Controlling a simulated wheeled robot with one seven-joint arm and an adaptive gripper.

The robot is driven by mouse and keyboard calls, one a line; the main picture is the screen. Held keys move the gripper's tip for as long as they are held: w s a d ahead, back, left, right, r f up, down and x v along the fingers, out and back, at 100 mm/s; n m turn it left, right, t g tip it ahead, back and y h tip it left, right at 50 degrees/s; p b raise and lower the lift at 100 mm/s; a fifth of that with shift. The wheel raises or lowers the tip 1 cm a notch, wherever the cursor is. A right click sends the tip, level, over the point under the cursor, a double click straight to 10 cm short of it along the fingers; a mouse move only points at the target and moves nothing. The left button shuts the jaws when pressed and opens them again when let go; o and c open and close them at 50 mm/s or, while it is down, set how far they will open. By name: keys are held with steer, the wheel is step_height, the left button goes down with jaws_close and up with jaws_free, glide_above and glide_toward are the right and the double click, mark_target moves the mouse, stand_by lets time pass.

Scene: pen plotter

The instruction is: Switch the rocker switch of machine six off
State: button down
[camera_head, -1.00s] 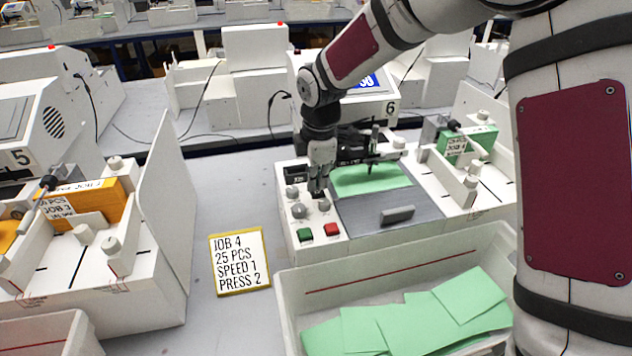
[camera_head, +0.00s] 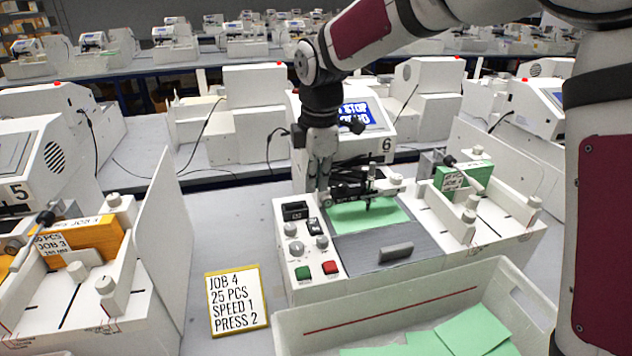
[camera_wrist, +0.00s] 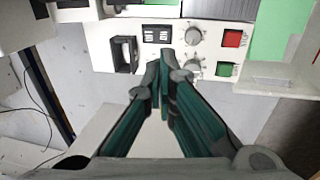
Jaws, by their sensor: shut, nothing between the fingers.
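Machine six (camera_head: 386,146) has a "6" beside its blue screen (camera_head: 362,114), which shows white letters including "STOP".
The pen carriage (camera_head: 362,180) stands close right of my gripper. A job card (camera_head: 237,299) and a tray (camera_head: 400,313) lie in front.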

mark_target(316, 221)
steer(key=r+p, duration=0.1)
steer(key=p, duration=0.2)
steer(key=w+r+p, duration=0.1)
steer(key=p, duration=0.1)
steer(key=shift+d+r+p, duration=0.3)
steer(key=shift+d+p, duration=0.05)
steer(key=shift+f, duration=0.15)
steer(key=f+p, duration=0.1)
steer(key=f, duration=0.3)
steer(key=w+f+p, duration=0.1)
steer(key=f, duration=0.4)
steer(key=w+f, duration=0.1)
steer(key=f, duration=0.3)
steer(key=shift+a+f+p, duration=0.15)
steer(key=shift+a+p, duration=0.1)
steer(key=shift+p, duration=0.15)
steer(key=shift+w+f, duration=0.1)
steer(key=shift+f, duration=0.05)
